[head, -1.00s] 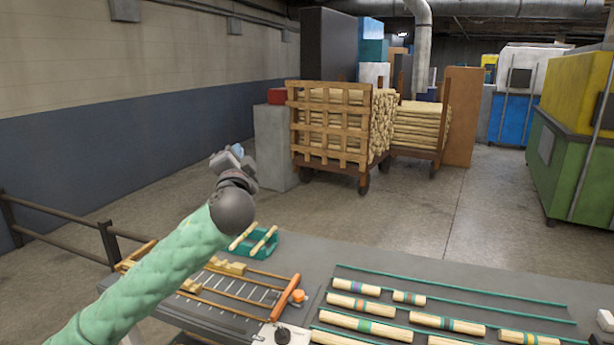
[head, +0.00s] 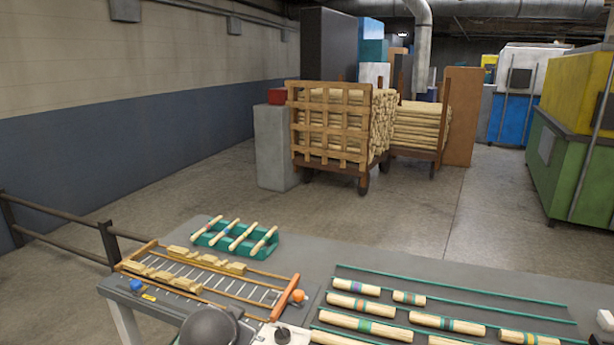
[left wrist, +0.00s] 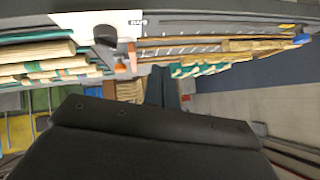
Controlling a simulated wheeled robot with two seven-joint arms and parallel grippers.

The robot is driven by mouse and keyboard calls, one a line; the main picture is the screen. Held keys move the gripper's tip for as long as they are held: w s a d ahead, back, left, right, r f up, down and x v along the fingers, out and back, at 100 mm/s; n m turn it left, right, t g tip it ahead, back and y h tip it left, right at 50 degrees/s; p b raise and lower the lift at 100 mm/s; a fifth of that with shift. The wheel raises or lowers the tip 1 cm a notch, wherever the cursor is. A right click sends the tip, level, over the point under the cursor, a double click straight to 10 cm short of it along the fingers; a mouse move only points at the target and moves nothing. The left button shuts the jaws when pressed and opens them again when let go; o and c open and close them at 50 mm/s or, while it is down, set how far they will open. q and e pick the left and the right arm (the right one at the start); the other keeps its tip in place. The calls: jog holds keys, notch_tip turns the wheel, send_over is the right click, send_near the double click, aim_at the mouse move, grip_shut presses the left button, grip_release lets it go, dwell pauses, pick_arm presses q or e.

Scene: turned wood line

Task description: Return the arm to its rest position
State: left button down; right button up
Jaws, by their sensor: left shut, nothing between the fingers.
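My left arm is drawn back low in the head view; only a dark rounded part of it (head: 210,328) shows at the bottom edge, beside the front of the bench (head: 290,250). My left gripper shows in the left wrist view as a large dark body with a narrow tip (left wrist: 160,88). It is shut and empty, apart from the workpieces. The left wrist picture is upside down, with the bench along its top. My right gripper is in neither view.
A green rack (head: 267,250) holds several turned sticks. An orange-railed fixture (head: 225,290) with wooden blocks lies in front. Several banded spindles (head: 361,304) lie between green rails at right. A slatted wood cart (head: 330,132) stands beyond the bench. Floor at left is clear beyond a railing (head: 60,214).

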pick_arm(q)
jog(key=s+f+n+g, duration=0.1)
jog(key=s+f+g, duration=0.3)
jog(key=s+f, duration=0.9)
jog(key=s+f+n+g+h, duration=0.1)
jog(key=s+f+g, duration=0.3)
jog(key=s+f, duration=1)
jog(key=s+n, duration=0.1)
jog(key=s, duration=0.4)
jog(key=shift+s+f, duration=0.15)
jog(key=shift+s, duration=0.15)
